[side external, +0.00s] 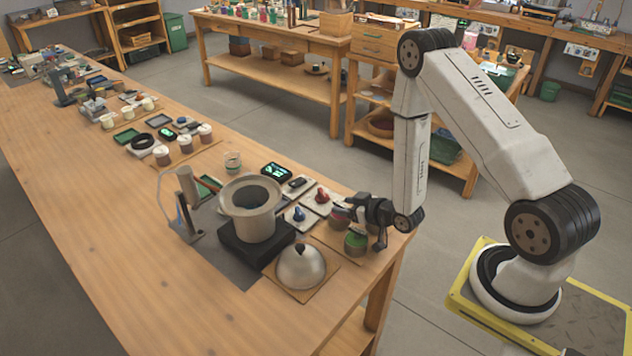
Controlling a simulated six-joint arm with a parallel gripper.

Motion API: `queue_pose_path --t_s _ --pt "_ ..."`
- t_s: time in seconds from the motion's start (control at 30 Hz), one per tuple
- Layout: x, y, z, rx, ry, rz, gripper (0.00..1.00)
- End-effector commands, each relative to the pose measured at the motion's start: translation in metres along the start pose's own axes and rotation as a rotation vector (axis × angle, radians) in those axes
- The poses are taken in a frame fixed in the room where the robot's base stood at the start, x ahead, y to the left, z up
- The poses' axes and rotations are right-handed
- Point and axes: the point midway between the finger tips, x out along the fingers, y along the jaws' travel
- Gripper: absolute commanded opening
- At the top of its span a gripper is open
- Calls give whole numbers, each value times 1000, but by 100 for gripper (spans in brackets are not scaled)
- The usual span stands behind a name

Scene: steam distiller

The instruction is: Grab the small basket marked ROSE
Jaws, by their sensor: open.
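Two small round containers stand at the right end of the bench, by my gripper (366,222). One has dull red contents (339,218); the other has green contents (355,243). They may be the small baskets, but no ROSE label can be read at this size. My gripper is open, low over the bench edge and right beside these containers. One dark finger hangs down just right of the green one; the other reaches toward the red one. I cannot tell whether either finger touches a container or stands around it.
A metal pot (252,205) stands on a black base (256,244). A domed lid (300,267) lies on a wooden board in front. Pads with a blue knob (299,214) and a red knob (322,195) lie close left. The bench's front left (130,260) is clear.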

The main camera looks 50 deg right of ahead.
Motion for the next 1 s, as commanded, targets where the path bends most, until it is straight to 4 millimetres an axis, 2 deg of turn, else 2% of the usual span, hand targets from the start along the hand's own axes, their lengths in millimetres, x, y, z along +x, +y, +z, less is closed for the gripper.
queue_pose_path --t_s 0.47,0.53,0.67,0.7,1.0 --pt "0 0 0 0 0 1 62" --pt "0 0 0 0 0 1 46" --pt "0 0 0 0 0 1 5" --pt "0 0 0 0 0 1 0" --pt "0 0 0 0 0 1 0"
